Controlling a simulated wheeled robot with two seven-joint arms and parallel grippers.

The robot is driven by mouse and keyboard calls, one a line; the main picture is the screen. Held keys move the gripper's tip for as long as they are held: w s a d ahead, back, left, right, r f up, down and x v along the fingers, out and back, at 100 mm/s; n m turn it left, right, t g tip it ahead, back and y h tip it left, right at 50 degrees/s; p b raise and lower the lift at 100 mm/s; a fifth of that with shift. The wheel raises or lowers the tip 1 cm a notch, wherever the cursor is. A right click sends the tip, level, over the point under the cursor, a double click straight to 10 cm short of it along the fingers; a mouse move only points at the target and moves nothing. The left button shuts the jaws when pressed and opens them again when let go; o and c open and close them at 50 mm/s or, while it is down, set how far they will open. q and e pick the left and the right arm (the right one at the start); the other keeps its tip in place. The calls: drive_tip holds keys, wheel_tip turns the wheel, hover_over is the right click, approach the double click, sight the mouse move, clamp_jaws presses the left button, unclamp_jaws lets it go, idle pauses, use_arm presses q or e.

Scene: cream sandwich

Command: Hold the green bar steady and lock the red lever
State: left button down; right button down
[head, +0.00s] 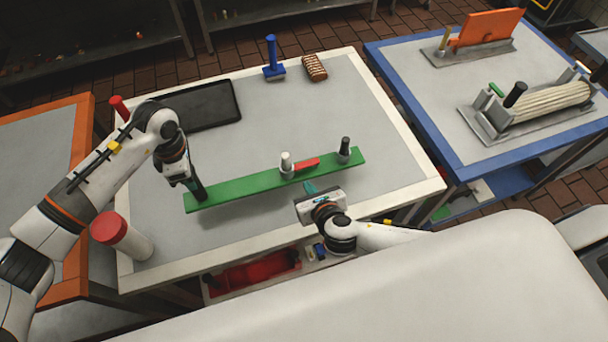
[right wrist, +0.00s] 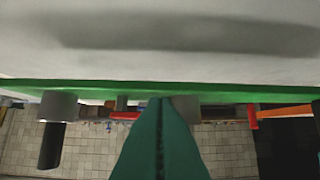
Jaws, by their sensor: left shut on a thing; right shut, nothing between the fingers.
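The green bar (head: 240,187) lies across the white-edged table, and its edge crosses the right wrist view (right wrist: 250,92). The red lever (head: 307,164) is on the bar, between a white-topped post (head: 286,161) and a black-topped post (head: 344,146). In the right wrist view, a small part of the red lever (right wrist: 125,115) shows beyond the bar. My left gripper (head: 194,187) is shut on a dark upright handle at the bar's left end. My right gripper (head: 310,188) is shut and empty, just in front of the bar near the lever. Its teal fingertips (right wrist: 160,102) overlap the bar's edge.
A black tray (head: 205,105), a blue stand (head: 272,66) and a brown ridged block (head: 314,67) sit at the back of the table. A red-capped white cylinder (head: 122,236) stands at the front left. A blue-edged table (head: 430,110) is to the right.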

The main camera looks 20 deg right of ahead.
sight(299, 169)
drive_tip(key=shift+w+a+r, duration=0.1)
drive_tip(key=shift+w, duration=1.8)
use_arm(q)
drive_tip(key=shift+r, duration=0.1)
drive_tip(key=shift+d, duration=0.1)
use_arm(e)
drive_tip(key=shift+w+a+m+h, duration=0.15)
drive_tip(key=shift+w+m+h, duration=0.25)
drive_tip(key=shift+w+h, duration=0.15)
